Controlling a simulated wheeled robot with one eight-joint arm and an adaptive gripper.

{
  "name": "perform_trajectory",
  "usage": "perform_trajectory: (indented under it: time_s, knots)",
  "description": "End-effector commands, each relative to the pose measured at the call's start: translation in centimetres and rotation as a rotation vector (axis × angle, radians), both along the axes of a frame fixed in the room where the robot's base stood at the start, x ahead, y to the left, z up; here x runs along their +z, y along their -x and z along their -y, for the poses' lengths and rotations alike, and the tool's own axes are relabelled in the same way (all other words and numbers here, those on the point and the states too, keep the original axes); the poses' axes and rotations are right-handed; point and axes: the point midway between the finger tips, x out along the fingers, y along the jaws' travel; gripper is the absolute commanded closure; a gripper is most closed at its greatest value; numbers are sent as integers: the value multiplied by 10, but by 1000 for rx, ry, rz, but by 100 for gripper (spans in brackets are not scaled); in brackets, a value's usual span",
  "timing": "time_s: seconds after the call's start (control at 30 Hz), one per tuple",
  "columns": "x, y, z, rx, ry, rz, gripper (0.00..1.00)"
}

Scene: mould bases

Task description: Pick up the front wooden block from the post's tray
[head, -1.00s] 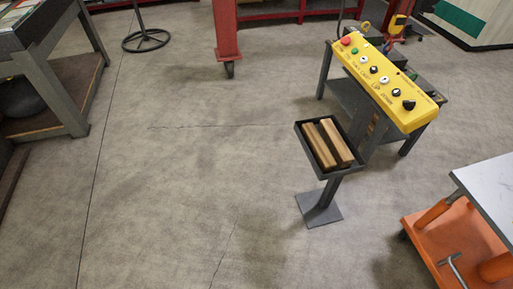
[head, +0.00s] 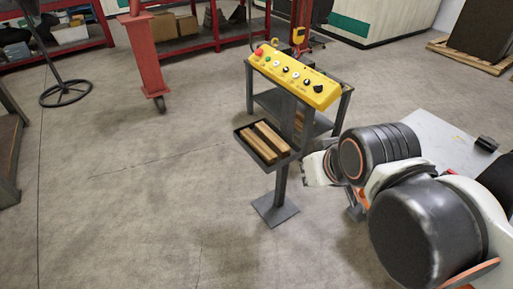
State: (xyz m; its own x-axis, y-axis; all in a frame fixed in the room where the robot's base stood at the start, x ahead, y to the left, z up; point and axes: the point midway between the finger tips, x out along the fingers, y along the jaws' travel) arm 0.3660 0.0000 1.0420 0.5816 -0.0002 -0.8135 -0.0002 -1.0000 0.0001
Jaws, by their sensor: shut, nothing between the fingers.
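Two wooden blocks lie side by side in the dark tray on the post (head: 276,161). The left block (head: 257,145) is nearer to me, and the right block (head: 272,138) lies beside it, closer to the yellow control box. Both look flat and uncovered. My gripper (head: 313,168) shows small and partly hidden behind my own arm joints. It is right of the tray, apart from the blocks, shut and empty. Its fingertips are hard to make out.
A yellow control box (head: 295,77) with buttons stands just behind the tray. A white-topped cart (head: 440,128) is at the right, partly hidden by my arm. The floor left of the post is clear.

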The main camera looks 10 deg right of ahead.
Motion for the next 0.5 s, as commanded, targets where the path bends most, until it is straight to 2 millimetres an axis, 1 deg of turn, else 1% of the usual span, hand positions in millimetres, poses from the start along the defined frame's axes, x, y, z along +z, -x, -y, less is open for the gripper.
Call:
perform_trajectory:
  time_s: [0.27,0.3,0.37,0.4,0.5]
  knots:
    - [0,0,0,0,0,0,100]
    - [0,0,0,0,0,0,95]
    - [0,-1,0,1,-1,0,82]
    - [0,-3,0,3,-1,1,73]
    - [2,-14,-2,13,-8,5,53]
